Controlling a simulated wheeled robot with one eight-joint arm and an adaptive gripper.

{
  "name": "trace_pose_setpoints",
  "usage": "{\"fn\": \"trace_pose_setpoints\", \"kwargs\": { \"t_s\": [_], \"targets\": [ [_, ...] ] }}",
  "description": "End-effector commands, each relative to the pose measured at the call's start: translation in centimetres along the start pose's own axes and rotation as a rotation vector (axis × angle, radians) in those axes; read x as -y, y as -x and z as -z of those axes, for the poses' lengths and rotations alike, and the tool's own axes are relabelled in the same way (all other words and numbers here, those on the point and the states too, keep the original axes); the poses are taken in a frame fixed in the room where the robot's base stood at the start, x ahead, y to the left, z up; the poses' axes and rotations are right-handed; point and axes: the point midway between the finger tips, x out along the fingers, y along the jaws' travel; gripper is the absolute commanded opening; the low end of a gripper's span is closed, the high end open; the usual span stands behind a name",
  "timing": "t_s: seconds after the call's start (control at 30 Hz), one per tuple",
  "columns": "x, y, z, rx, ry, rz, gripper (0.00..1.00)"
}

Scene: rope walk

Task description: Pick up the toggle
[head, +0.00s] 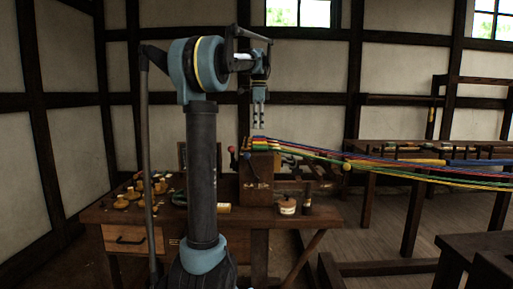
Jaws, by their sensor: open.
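My gripper (258,123) hangs pointing down, open and empty, above a dark wooden block (257,187) with coloured ropes (410,170) at its top. A visible gap separates its fingertips from the ropes. I cannot tell for sure which item is the toggle. Several small pale wooden pieces (120,203) lie on the left of the workbench (320,213), well to the left of my gripper. A pale wooden stick with a round end (347,166) lies among the ropes on the right. My arm hides part of the bench.
A round pot (287,206) and a dark bottle (307,203) stand near the bench's front right. A dark stool (480,245) stands at the lower right. Floor shows between the tables.

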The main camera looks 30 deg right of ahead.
Motion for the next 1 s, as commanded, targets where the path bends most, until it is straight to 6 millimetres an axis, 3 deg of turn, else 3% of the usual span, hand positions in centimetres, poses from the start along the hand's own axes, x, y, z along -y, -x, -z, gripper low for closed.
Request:
{"fn": "trace_pose_setpoints", "kwargs": {
  "t_s": [0.1,0.43,0.7,1.0],
  "targets": [
    [0.0,-1.7,0.0,0.0,0.0,0.0,0.45],
    [-0.1,-4.0,0.0,0.0,0.001,0.0,0.45],
    [-0.3,-7.4,0.0,0.0,0.001,0.0,0.45],
    [-0.4,-8.3,0.0,0.0,0.001,0.0,0.45]
  ]
}}
